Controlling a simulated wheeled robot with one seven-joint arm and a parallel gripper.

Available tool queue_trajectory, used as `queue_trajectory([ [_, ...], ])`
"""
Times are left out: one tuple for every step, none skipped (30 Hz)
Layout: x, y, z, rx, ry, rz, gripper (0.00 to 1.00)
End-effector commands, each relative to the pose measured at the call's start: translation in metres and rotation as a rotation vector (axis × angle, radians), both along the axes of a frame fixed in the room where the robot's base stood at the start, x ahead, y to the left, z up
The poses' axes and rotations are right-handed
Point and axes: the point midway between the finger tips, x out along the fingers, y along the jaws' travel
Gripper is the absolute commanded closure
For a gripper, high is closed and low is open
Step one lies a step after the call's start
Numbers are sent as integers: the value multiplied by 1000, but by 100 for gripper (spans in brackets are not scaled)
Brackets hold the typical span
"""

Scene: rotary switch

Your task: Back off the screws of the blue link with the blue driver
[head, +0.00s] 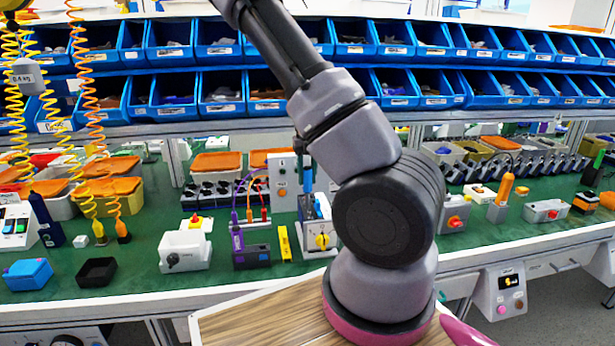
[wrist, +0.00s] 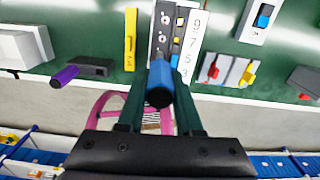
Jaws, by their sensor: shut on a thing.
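In the wrist view the blue driver (wrist: 159,88) stands between the two dark green fingers of my gripper (wrist: 160,98), which is shut on it. Its thick handle end faces the camera. Beyond it is a grey unit (wrist: 163,30) with screw heads, small blue and yellow pieces and a strip numbered 9, 7, 5, 3. The driver hides the unit's near end, so I cannot tell whether the tip touches a screw. The blue link (wrist: 180,22) seems to be a small blue piece there.
A yellow bar (wrist: 130,38) and a purple-handled tool (wrist: 66,76) lie left of the unit. Red and yellow levers (wrist: 230,70) stand to its right. Blue bins (head: 220,85) line the back.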

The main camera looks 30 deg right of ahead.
Motion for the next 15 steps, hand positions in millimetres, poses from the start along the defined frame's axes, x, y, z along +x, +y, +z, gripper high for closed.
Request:
queue_trajectory([
  [0,0,0,4,-1,69,100],
  [0,0,0,3,0,116,100],
  [0,0,0,2,-1,169,100],
  [0,0,0,2,-1,204,100],
  [0,0,0,2,0,232,100],
  [0,0,0,1,1,257,100],
  [0,0,-1,2,2,268,100],
  [0,0,-1,1,2,273,100],
  [0,0,-1,1,2,275,100],
  [0,0,-1,1,2,274,100],
  [0,0,-1,1,2,273,100],
  [-1,0,-1,1,2,273,100],
  [-1,0,-1,1,3,272,100],
  [-1,0,-1,1,3,273,100],
  [-1,0,-1,1,3,284,100],
])
